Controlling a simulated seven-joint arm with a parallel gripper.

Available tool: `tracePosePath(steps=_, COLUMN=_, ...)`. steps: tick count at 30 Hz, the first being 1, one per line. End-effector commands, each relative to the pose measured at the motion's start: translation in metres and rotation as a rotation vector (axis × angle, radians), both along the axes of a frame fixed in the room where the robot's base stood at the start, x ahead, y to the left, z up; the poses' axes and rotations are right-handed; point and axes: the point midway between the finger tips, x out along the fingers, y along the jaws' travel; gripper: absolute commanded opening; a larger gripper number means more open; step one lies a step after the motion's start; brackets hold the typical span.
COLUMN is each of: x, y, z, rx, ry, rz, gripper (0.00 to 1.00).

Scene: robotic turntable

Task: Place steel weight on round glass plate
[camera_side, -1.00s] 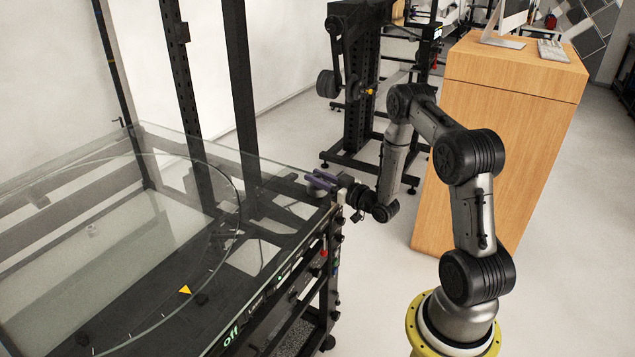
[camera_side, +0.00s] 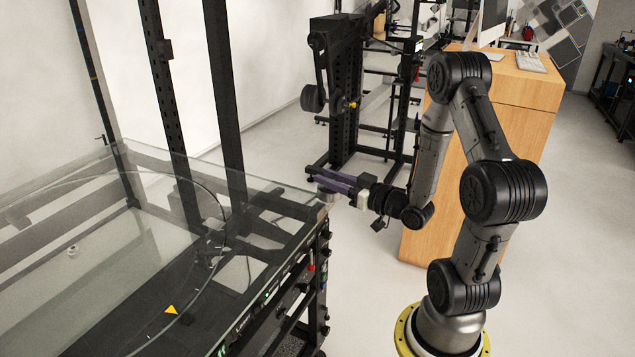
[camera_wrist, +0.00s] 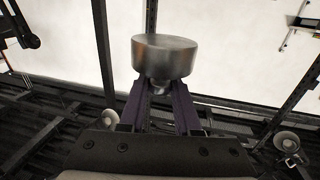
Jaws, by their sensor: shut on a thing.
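The steel weight (camera_wrist: 164,58) is a short, shiny cylinder. My gripper (camera_wrist: 163,92) has purple fingers and is shut on a narrow part at the near side of the weight.
A yellow triangle marker (camera_side: 171,310) lies near the plate's rim. A small pale object (camera_side: 72,251) shows at the plate's left part. Black upright posts (camera_side: 222,100) stand behind the table. A wooden cabinet (camera_side: 500,110) stands behind my arm.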

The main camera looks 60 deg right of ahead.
Motion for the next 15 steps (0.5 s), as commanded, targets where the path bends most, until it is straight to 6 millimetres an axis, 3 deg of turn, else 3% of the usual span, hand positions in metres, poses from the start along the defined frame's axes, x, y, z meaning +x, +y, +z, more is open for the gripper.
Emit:
tracePosePath(steps=5, x=0.004, y=0.019, z=0.004, rx=-0.003, ry=-0.006, rz=0.049, gripper=0.0)
tracePosePath(steps=15, x=0.044, y=0.112, z=-0.015, rx=-0.002, ry=-0.006, rz=0.277, gripper=0.0)
